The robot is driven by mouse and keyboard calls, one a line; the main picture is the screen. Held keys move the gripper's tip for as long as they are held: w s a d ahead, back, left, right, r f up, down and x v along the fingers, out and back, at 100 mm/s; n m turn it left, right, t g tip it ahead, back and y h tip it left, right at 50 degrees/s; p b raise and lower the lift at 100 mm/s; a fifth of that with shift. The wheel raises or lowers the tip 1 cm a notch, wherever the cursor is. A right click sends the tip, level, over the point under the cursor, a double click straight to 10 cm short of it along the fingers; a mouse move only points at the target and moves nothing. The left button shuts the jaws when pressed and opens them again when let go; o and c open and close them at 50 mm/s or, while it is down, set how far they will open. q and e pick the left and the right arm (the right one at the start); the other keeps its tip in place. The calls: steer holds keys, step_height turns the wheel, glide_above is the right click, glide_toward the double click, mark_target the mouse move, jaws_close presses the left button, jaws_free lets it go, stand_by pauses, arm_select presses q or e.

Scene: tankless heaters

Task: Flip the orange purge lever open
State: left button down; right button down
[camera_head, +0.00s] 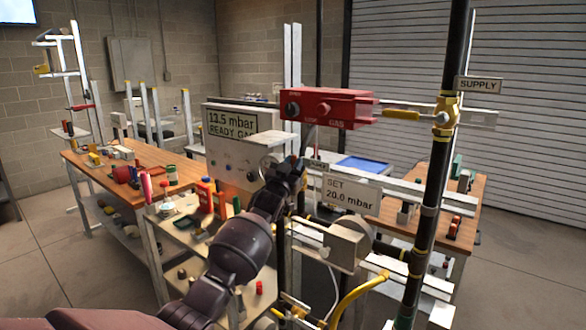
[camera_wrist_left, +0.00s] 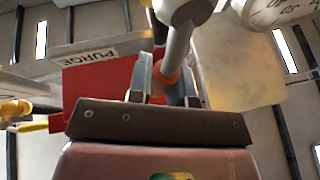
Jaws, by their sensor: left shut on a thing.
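In the left wrist view the two fingers of my left gripper (camera_wrist_left: 164,82) stand upright and are closed around a small orange part, the purge lever (camera_wrist_left: 170,76). A grey-white cylinder (camera_wrist_left: 180,38) passes just beyond it. A PURGE label (camera_wrist_left: 86,57) is beside the fingers on the left. In the head view my left gripper (camera_head: 299,163) is below the red gas box, next to the black vertical pipe. The lever is hidden there by my wrist and fingers. My right gripper is not in view.
The red gas box (camera_head: 327,107) hangs just above my left gripper. The yellow valve (camera_head: 446,114) and SUPPLY sign (camera_head: 478,85) are to the right. A grey panel reading 13.5 mbar (camera_head: 231,122) and a SET 20.0 mbar sign (camera_head: 351,192) flank the gripper. A wooden bench (camera_head: 128,180) stands left.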

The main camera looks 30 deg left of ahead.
arm_select(q)
steer(key=shift+a+n+g+y+p, duration=0.25)
steer(key=shift+a+n+y, duration=0.15)
steer(key=shift+n, duration=0.4)
steer(key=shift+a+n+g+y+p, duration=0.15)
steer(key=shift+a+n+y+p, duration=0.1)
steer(key=shift+n+y, duration=0.4)
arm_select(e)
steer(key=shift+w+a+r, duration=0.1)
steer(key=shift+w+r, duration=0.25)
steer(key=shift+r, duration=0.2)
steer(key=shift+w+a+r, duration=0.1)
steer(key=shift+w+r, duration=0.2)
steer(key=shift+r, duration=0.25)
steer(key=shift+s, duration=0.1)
arm_select(q)
steer(key=c, duration=1)
jaws_free()
steer(key=shift+c, duration=0.2)
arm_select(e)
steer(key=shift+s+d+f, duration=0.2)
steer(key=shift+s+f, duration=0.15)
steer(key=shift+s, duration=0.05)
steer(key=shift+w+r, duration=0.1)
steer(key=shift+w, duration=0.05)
